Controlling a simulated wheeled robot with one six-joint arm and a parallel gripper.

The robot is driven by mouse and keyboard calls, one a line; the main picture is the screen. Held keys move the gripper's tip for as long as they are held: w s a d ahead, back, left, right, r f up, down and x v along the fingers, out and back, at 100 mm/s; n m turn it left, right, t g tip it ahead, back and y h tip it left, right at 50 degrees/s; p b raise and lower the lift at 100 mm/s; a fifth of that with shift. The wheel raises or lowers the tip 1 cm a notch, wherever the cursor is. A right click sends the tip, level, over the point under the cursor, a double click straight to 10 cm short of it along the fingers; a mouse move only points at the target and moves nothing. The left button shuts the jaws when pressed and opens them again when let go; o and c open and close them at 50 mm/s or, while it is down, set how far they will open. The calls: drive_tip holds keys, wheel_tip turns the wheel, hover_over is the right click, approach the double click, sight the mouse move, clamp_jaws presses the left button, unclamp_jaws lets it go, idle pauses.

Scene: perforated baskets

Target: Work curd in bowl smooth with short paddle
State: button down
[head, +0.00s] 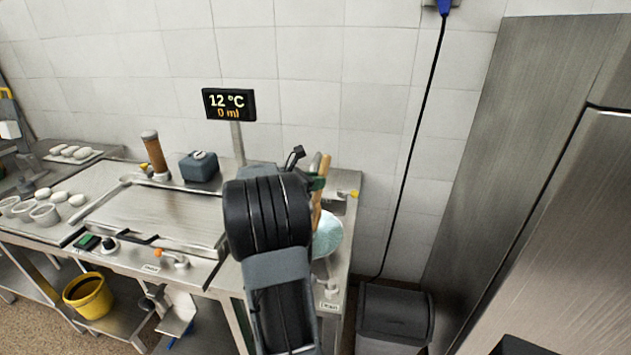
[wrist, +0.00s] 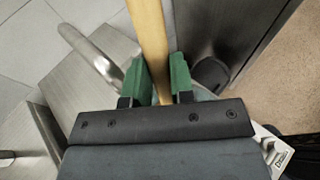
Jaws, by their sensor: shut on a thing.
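My gripper (wrist: 159,78) has green fingers shut on a light wooden stick, the paddle (wrist: 148,30). The stick runs between the fingers and out of the top of the wrist view. In the head view the paddle (head: 318,205) stands nearly upright behind my arm, and a green part of my gripper (head: 316,183) shows beside it. A pale blue bowl (head: 328,236) sits at the right end of the steel counter, partly hidden by my arm. The paddle's lower end and the curd cannot be made out.
A steel vat (head: 150,212) fills the counter to the left, with a display (head: 229,104) on a post behind. White moulds (head: 45,214) and pale cheeses stand further left. A grey bin (head: 395,315) and a tall steel cabinet (head: 520,170) are on the right.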

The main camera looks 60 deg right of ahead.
drive_tip(key=shift+s, duration=0.15)
drive_tip(key=shift+s+a, duration=0.25)
drive_tip(key=shift+s, duration=0.1)
drive_tip(key=shift+w, duration=0.15)
drive_tip(key=shift+w+d+r+p, duration=0.15)
drive_tip(key=shift+w+d+p, duration=0.25)
drive_tip(key=shift+w, duration=0.1)
drive_tip(key=shift+s+a, duration=0.15)
drive_tip(key=shift+s+a, duration=0.15)
drive_tip(key=shift+s, duration=0.2)
drive_tip(key=shift+w, duration=0.15)
